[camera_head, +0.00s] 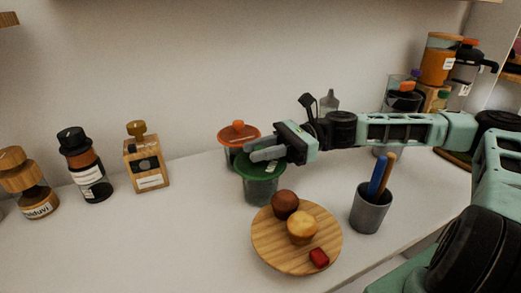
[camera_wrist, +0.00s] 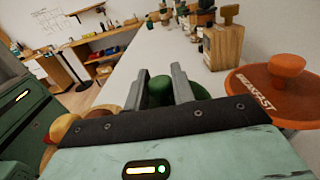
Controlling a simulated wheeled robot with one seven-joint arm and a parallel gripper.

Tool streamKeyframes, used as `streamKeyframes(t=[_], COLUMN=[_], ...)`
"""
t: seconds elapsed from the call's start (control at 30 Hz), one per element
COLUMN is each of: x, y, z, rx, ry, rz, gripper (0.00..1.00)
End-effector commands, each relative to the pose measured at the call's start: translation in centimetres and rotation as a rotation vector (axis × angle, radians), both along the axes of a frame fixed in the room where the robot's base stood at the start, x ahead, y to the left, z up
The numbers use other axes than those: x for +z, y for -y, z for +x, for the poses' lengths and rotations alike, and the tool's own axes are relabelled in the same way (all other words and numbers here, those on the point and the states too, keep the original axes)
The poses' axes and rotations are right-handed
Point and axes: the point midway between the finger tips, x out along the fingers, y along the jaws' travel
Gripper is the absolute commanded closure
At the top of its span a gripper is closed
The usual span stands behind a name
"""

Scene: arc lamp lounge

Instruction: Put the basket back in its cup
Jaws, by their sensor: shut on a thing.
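My gripper (camera_head: 264,149) is shut on a green knob (camera_wrist: 160,88), which shows between its two fingers in the wrist view. In the head view the knob belongs to a piece with a wide green top (camera_head: 261,170), which I take for the basket. A grey see-through cup-like body (camera_head: 262,192) shows under the green top. I cannot tell whether the green piece is seated in it or held just above. The fingers hide part of the green top. Behind it stands another cup with an orange lid (camera_head: 232,134); this lid reads "BREAKFAST" in the wrist view (camera_wrist: 285,88).
A round wooden board (camera_head: 268,250) with two muffins and a red piece lies in front. A grey holder (camera_head: 370,211) with blue and brown handles stands to the right. Several bottles (camera_head: 148,158) stand at left. The front left counter (camera_head: 130,235) is clear.

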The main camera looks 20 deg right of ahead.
Motion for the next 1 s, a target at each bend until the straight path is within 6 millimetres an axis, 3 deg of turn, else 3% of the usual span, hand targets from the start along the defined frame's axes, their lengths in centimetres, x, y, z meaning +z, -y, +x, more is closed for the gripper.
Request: streamKeyframes(t=[0.13, 0.17, 0.2, 0.23, 0.57, 1.0], x=[-0.1, -0.1, -0.1, -0.1, 0.1, 0.1], y=[0.0, 0.0, 0.0, 0.0, 0.2, 6.6], z=[0.0, 0.0, 0.0, 0.0, 0.0, 0.1], rx=[0.000, 0.000, 0.000, 0.000, -0.002, -0.003], ry=[-0.001, 0.000, 0.000, 0.000, 0.000, 0.000], rz=[0.000, 0.000, 0.000, 0.000, 0.000, -0.001], gripper=[1.00, 0.67, 0.56, 0.54, 0.54, 0.54])
